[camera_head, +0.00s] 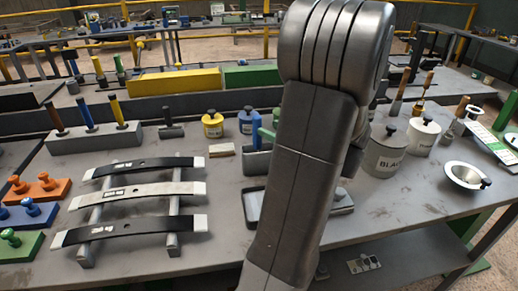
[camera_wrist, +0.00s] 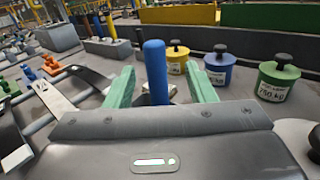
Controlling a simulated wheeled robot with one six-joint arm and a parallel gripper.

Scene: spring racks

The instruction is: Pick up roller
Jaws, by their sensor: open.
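An upright blue cylindrical handle (camera_wrist: 155,70) stands between my gripper's fingers in the wrist view; it may belong to the roller, but its lower end is hidden by my gripper body. My gripper (camera_wrist: 161,77) is open, with one green finger on each side of the handle and a visible gap to both. In the head view my arm hides most of the gripper and the place in front of it. No other thing there can be told as the roller for sure.
Three leaf springs (camera_head: 136,190) lie across a rack at the left of the grey bench. A block (camera_head: 95,138) holds upright handled tools behind them. Yellow (camera_wrist: 177,66), blue (camera_wrist: 216,72) and green (camera_wrist: 274,82) knobbed weights stand close to the right. A metal bowl (camera_head: 464,175) is far right.

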